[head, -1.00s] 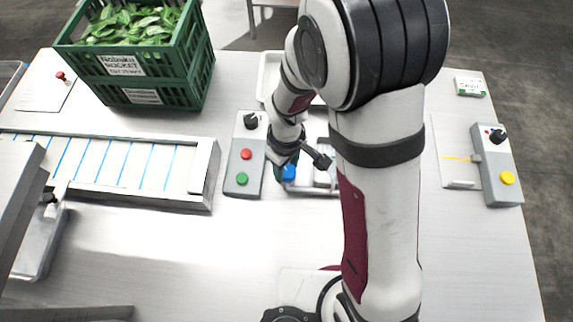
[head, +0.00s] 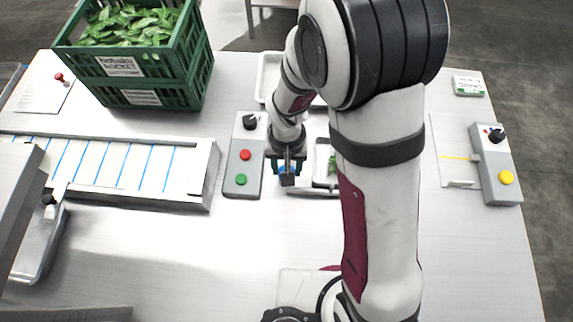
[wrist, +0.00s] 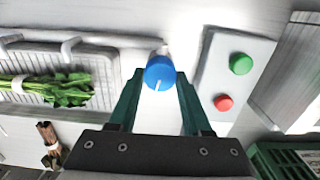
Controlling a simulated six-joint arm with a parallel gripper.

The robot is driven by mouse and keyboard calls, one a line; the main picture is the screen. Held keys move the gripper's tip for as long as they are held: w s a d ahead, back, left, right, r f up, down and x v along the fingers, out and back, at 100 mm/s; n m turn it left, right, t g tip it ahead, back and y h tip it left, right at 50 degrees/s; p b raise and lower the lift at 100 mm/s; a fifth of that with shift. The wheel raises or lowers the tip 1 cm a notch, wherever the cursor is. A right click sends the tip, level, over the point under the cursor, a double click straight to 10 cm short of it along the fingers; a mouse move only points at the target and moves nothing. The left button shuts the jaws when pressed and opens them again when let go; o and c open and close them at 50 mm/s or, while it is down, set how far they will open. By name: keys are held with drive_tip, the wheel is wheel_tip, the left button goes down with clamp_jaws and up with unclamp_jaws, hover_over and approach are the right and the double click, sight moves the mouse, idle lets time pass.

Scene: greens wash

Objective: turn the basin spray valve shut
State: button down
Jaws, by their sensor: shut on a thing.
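The basin spray valve is a round blue knob (wrist: 160,73) with a white pointer line, at the edge of the basin (wrist: 108,72). In the wrist view the line points toward my gripper, slightly left. My gripper (wrist: 160,88) is shut on the knob, with one dark green finger on each side. In the head view the gripper (head: 287,175) is over the knob (head: 282,170), which it mostly hides. A banded bunch of greens (wrist: 45,90) lies in the basin. My arm hides part of the basin in the head view.
A grey control box (head: 243,158) with red and green buttons and a black knob stands close left of the gripper. Left are a blue-striped conveyor (head: 120,170) and green crates of leaves (head: 150,95). Another box (head: 497,165) stands right.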

drive_tip(key=m, duration=0.6)
drive_tip(key=shift+m, duration=0.3)
idle(0.4)
drive_tip(key=shift+d, duration=0.1)
drive_tip(key=shift+c, duration=1.7)
unclamp_jaws()
wheel_tip(320, 180, up, 16)
drive_tip(key=shift+f, duration=0.1)
